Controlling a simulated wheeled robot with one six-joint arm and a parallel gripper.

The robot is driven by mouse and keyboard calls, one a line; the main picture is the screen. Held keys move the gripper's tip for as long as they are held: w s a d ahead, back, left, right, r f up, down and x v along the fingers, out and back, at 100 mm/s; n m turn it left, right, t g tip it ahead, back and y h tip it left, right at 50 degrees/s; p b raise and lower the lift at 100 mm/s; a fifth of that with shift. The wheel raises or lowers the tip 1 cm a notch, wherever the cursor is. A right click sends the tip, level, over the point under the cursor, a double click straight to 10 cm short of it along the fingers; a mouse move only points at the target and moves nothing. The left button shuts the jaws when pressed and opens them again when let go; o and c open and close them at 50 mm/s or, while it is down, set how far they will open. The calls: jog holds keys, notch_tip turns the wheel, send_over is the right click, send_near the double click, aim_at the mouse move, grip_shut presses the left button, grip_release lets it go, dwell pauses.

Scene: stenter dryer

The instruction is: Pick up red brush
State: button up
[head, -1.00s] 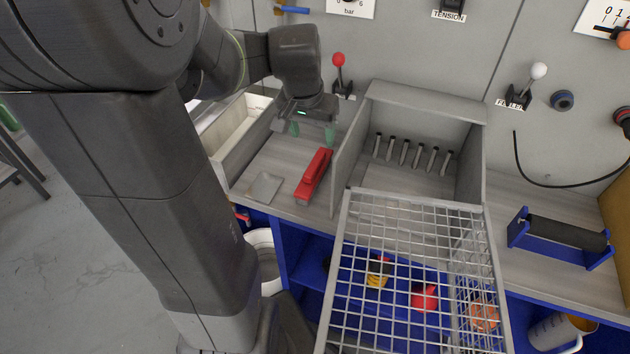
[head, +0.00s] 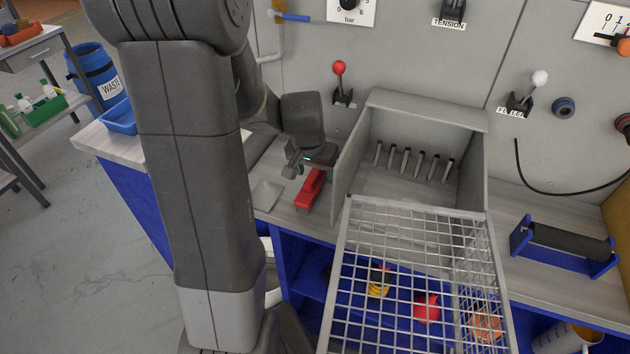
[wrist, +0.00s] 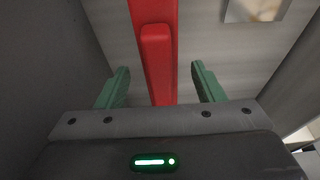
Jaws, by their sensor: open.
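The red brush (head: 310,189) lies on the grey bench top, left of the grey compartment's side wall. My gripper (wrist: 160,84) is open, its two green fingers apart on either side of the brush in the wrist view. The brush (wrist: 157,50) runs lengthwise between them, its raised red handle facing the camera. In the head view my gripper covers the far end of the brush, and its fingertips are hidden. I cannot tell whether the fingers reach down beside the brush or stay above it.
A grey open-fronted box (head: 425,105) with several dark pegs stands right of the brush. A wire mesh guard (head: 343,240) juts out in front of it. A flat metal plate (head: 264,196) lies left of the brush. A red-knobbed lever (head: 340,70) stands behind. A roller (head: 563,237) in a blue stand is far right.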

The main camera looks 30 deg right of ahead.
aim_at(316, 170)
jog(key=shift+x, duration=1.25)
jog(key=shift+c, duration=0.2)
jog(key=c, duration=1.1)
jog(key=shift+r, duration=0.1)
notch_tip(316, 170, up, 10)
jog(key=shift+f, duration=0.1)
